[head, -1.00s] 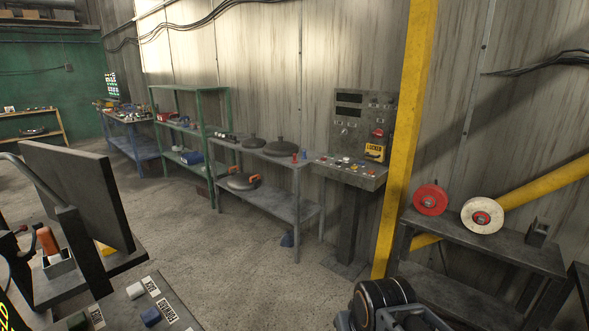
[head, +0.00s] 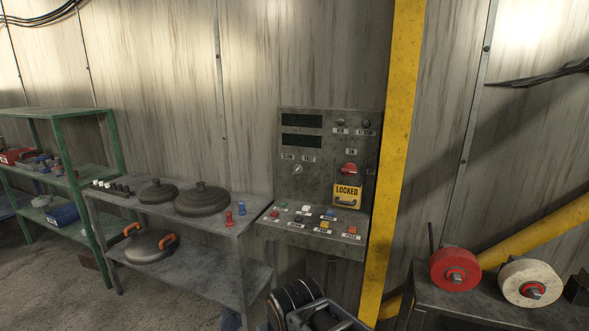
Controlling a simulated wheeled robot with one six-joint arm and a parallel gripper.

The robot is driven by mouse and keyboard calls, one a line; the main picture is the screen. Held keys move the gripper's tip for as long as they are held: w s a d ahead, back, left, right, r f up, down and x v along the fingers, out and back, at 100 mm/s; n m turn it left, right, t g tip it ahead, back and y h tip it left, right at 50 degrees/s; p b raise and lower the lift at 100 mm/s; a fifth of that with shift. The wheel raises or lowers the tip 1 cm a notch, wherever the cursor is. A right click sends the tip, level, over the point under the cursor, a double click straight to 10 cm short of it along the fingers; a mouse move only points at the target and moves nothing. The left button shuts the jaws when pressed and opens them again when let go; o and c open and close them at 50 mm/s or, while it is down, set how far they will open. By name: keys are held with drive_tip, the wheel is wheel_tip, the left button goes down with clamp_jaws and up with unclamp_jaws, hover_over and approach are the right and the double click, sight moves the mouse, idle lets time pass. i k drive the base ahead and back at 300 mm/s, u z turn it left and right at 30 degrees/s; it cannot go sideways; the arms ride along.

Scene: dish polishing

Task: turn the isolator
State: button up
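The isolator is a red rotary handle (head: 349,169) on the upright face of the grey control panel (head: 327,150), at the right of that face. A yellow tag reading "LOCKED" (head: 346,191) hangs just below it, with what looks like a padlock at its lower part. A small label above the handle seems to read "ON". Part of my arm shows at the bottom centre, below and in front of the panel. My gripper's fingertips cannot be made out.
The sloped desk (head: 315,232) carries several coloured buttons. A grey bench (head: 180,222) with pan lids stands to the left. A yellow post (head: 402,130) rises right of the panel. A dark bench at right holds a red wheel (head: 455,269) and a white wheel (head: 531,282).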

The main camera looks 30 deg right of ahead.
sight(348, 169)
drive_tip(key=i, duration=1.9)
drive_tip(key=z, duration=2.25)
